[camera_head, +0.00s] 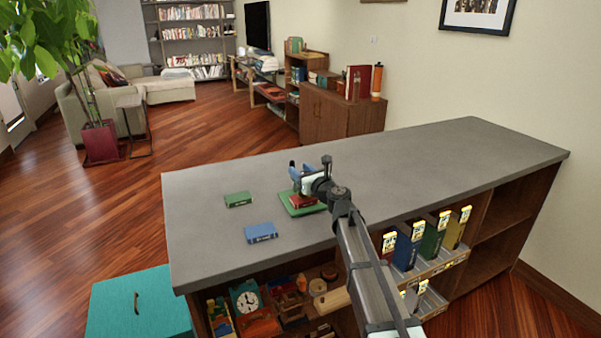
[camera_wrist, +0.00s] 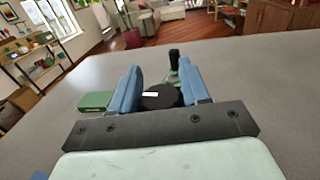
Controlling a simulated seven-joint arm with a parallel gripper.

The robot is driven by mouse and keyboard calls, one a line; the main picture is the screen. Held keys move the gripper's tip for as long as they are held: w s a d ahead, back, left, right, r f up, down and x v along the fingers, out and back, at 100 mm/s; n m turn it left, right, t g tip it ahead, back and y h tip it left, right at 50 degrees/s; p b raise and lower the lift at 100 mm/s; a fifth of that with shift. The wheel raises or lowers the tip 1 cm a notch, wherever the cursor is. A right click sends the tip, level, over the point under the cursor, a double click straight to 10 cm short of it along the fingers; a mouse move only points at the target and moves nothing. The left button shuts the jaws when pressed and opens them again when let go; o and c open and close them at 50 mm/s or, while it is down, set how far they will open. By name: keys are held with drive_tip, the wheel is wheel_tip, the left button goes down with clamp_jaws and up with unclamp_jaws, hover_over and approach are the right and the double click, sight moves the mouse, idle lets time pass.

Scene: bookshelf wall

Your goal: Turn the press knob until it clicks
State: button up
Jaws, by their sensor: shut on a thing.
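The press (camera_head: 289,208) has a green base and stands on the grey counter, with a red book (camera_head: 303,201) lying on it. My gripper (camera_head: 300,169) is above the press, its blue fingers pointing down. In the wrist view, the round black knob (camera_wrist: 160,98) with a white mark sits between the two fingers of my gripper (camera_wrist: 158,82), which are shut on it. A dark upright post with green parts (camera_wrist: 174,58) shows just beyond the knob. The knob is hidden behind my gripper in the head view.
A green book (camera_head: 238,200) and a blue book (camera_head: 261,232) lie on the counter (camera_head: 410,165) left of the press. Several upright books (camera_head: 407,250) stand on the shelf below the front edge. The counter's right part is clear.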

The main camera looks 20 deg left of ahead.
drive_tip(key=shift+d+m+t+h, duration=0.1)
drive_tip(key=shift+m+t+h, duration=0.6)
drive_tip(key=shift+t, duration=0.2)
drive_tip(key=shift+w+d+m+t+h, duration=0.1)
drive_tip(key=shift+w+m+t+h, duration=0.1)
drive_tip(key=shift+m+t+h, duration=0.8)
drive_tip(key=o, duration=1)
drive_tip(key=v, duration=1.3)
drive_tip(key=shift+s+d+r, duration=0.2)
drive_tip(key=shift+s, duration=0.15)
